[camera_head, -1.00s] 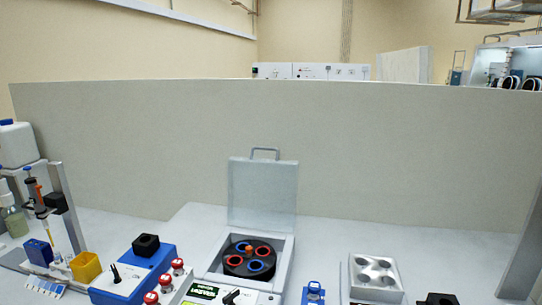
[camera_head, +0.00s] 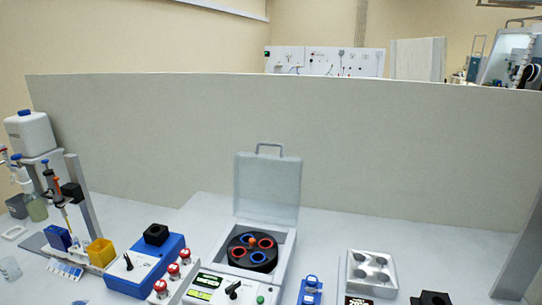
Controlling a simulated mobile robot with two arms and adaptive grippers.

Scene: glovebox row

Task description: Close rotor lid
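The centrifuge (camera_head: 284,266) stands on the bench at the lower middle of the head view. Its pale grey lid (camera_head: 267,190) stands upright at the back, open, with a handle (camera_head: 270,147) along its top edge. Inside the open chamber is a black rotor (camera_head: 238,253) with red and blue ringed holes and an orange knob (camera_head: 252,240) at the centre. The centrifuge's front panel (camera_head: 215,290) has a display and a green button. Neither of my grippers is in view.
A blue device (camera_head: 150,270) with a black block on top stands left of the centrifuge, with red-capped vials (camera_head: 173,271) between. A blue holder (camera_head: 311,291) and a grey block with round wells (camera_head: 371,273) stand to the right. A grey partition (camera_head: 370,150) runs behind the bench.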

